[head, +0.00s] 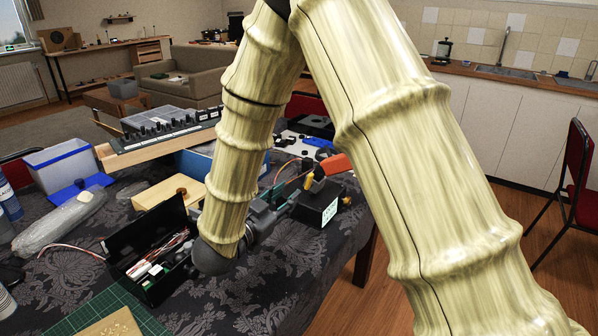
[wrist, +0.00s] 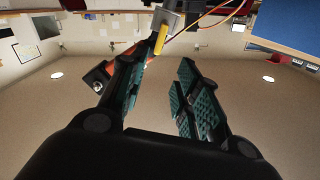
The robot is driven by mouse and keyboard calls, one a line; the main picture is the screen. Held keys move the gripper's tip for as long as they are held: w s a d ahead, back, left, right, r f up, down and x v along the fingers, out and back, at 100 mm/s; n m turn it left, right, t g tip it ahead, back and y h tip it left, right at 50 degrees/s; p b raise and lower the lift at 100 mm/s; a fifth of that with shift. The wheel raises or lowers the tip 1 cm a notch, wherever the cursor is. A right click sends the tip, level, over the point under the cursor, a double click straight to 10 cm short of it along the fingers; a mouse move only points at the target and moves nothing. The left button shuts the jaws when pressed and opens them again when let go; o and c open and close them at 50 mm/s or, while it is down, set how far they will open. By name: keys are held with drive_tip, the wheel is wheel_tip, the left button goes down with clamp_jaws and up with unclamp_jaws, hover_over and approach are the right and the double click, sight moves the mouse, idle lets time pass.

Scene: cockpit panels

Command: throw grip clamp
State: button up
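A black box (head: 318,206) with a pale label stands near the right edge of the table in the head view. An orange-red handle (head: 335,165) and a yellow piece (head: 309,181) show at its top; I cannot tell for certain which part is the grip clamp. My gripper (head: 290,194) is low beside the box, on its left. In the wrist view my gripper (wrist: 160,72) has its teal-padded fingers apart, with nothing between them. A yellow piece (wrist: 160,40) and a grey metal plate (wrist: 167,20) are just beyond the left fingertip. An orange-red part (wrist: 98,76) is partly hidden behind that finger.
An open black case (head: 150,250) with wires and small parts lies left of my arm. A switch panel (head: 165,125), a white-blue bin (head: 62,163) and a plastic-wrapped roll (head: 58,222) are farther left. My arm hides the table's middle.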

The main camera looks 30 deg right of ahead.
sight(309, 178)
drive_tip(key=x, duration=1)
drive_tip(key=shift+d+r, duration=0.1)
drive_tip(key=shift+d, duration=0.25)
clamp_jaws()
